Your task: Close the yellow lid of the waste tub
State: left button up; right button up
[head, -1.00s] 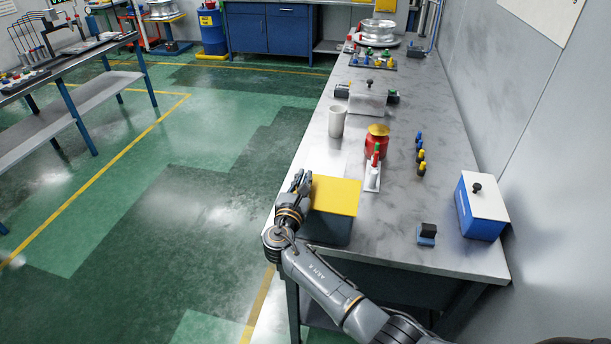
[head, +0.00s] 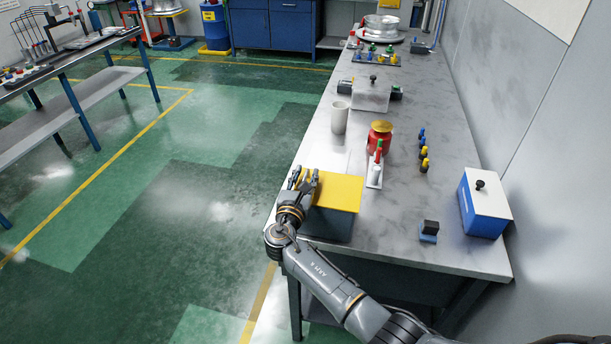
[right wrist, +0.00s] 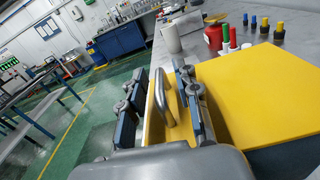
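The waste tub (head: 328,226) is a dark box at the near left of the bench. Its yellow lid (head: 340,190) lies over it and looks about level; I cannot tell whether it sits fully down. In the right wrist view, the lid (right wrist: 265,90) fills the right side, and a grey metal handle (right wrist: 167,103) stands on its yellow edge. My right gripper (head: 304,178) is at the lid's left edge. In the right wrist view my right gripper (right wrist: 160,105) is open, with its fingers on both sides of the handle, apart from it. My left gripper is out of view.
Behind the lid stand a red can (head: 379,140), a white holder with red and green tops (head: 375,175) and a pale cup (head: 340,118). A blue box with a white top (head: 485,205) and a small dark-blue block (head: 429,231) are to the right. Bare bench lies between.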

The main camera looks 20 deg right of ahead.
jog(key=v, duration=1.1)
jog(key=shift+s+a, duration=0.15)
jog(key=shift+s, duration=0.1)
